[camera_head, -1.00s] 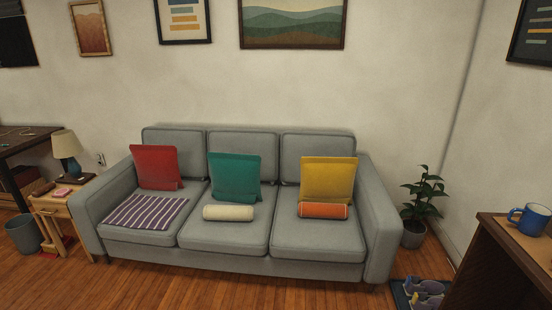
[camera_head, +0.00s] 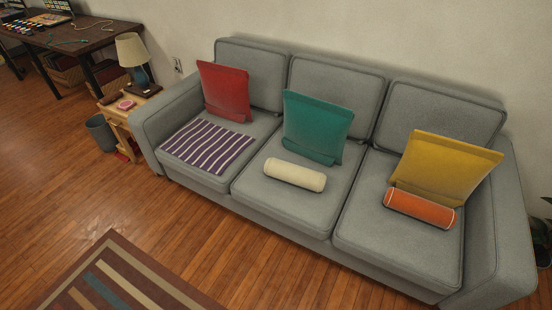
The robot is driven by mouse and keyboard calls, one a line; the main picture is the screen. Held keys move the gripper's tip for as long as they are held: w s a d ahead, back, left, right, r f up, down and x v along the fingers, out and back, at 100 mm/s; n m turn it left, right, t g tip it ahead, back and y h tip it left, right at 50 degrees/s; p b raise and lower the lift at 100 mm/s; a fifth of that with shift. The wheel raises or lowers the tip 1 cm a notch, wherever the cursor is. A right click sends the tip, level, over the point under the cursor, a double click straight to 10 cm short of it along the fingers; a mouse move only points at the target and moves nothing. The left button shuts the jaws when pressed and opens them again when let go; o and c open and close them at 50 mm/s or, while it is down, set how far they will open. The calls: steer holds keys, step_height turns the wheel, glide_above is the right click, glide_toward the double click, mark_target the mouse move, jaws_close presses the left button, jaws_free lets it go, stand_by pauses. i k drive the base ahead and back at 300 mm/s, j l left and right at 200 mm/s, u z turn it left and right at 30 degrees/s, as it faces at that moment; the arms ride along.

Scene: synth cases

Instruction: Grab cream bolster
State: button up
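The cream bolster (camera_head: 295,174) is a small pale cylinder lying on the middle seat of the grey sofa (camera_head: 285,218). It lies in front of the teal cushion (camera_head: 316,126), close to its lower edge. Its whole length shows and nothing covers it. My gripper is not in view.
A red cushion (camera_head: 224,91) and striped cloth (camera_head: 207,146) are on the left seat. A yellow cushion (camera_head: 445,165) and orange bolster (camera_head: 420,208) are on the right seat. A side table (camera_head: 118,113) stands left. Wooden floor (camera_head: 205,235) before the sofa is clear beside a striped rug (camera_head: 115,285).

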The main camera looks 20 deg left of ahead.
mark_target(315, 181)
steer(key=i+j+u, duration=0.15)
steer(key=u, duration=0.25)
steer(key=i+u, duration=0.7)
steer(key=u, duration=0.15)
steer(key=i+l+u, duration=0.2)
steer(key=u, duration=0.2)
steer(key=i+j+u, duration=0.25)
steer(key=i+u, duration=0.2)
steer(key=i+j+u, duration=0.15)
steer(key=i+u, duration=0.7)
steer(key=i+l+u, duration=0.15)
steer(key=i+u, duration=0.15)
steer(key=u, duration=0.15)
steer(key=i+z, duration=0.1)
steer(key=z, duration=0.4)
steer(key=i+z, duration=0.1)
steer(key=z, duration=0.4)
steer(key=i+j+z, duration=0.1)
steer(key=z, duration=0.9)
steer(key=l+z, duration=0.15)
steer(key=z, duration=0.8)
steer(key=l+z, duration=0.15)
steer(key=z, duration=0.35)
steer(key=i+l+z, duration=0.25)
steer(key=k+l, duration=0.1)
steer(key=l, duration=0.05)
